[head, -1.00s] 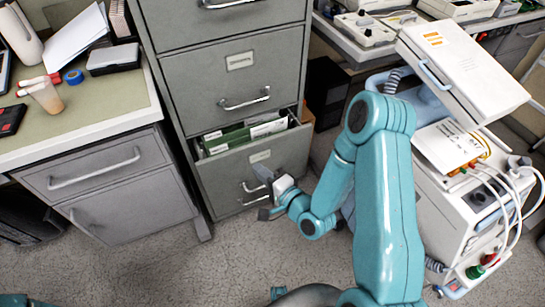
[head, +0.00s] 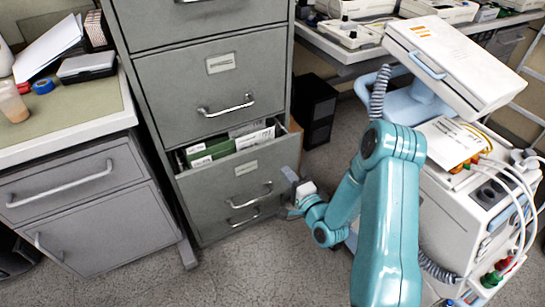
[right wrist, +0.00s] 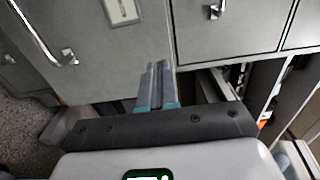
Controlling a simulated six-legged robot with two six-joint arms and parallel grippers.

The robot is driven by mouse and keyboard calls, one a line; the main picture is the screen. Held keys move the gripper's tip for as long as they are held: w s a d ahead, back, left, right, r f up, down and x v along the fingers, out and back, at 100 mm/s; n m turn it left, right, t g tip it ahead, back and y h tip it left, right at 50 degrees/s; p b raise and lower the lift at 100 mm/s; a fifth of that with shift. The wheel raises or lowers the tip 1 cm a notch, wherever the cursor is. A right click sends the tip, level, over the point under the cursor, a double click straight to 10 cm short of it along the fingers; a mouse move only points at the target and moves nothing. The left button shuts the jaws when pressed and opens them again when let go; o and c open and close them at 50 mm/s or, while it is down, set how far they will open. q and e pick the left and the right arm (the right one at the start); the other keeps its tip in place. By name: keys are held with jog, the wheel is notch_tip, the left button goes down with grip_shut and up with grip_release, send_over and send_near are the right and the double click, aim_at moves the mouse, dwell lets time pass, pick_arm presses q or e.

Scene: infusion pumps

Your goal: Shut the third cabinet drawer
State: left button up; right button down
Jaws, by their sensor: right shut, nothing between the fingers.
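The grey filing cabinet (head: 210,85) stands left of centre in the head view. Its third drawer (head: 238,178) is partly pulled out, with green folders and papers (head: 225,146) showing above its front. The drawer front has a label and a bar handle (head: 249,199). My right gripper (head: 291,186) is at the right end of this drawer front; I cannot tell whether it touches. In the right wrist view its fingers (right wrist: 157,88) are together and empty, with a grey labelled panel (right wrist: 100,45) beyond them. My left gripper is not in view.
A desk (head: 75,130) with its own drawers stands close to the left of the cabinet. A white medical cart (head: 470,225) with hoses stands right of my right arm. A black box (head: 316,108) is behind. The carpet (head: 265,270) in front is clear.

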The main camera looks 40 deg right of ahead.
aim_at(268, 149)
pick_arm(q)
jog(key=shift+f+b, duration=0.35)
pick_arm(e)
jog(key=x, duration=0.9)
jog(key=shift+w, duration=0.2)
jog(key=shift+a, duration=0.1)
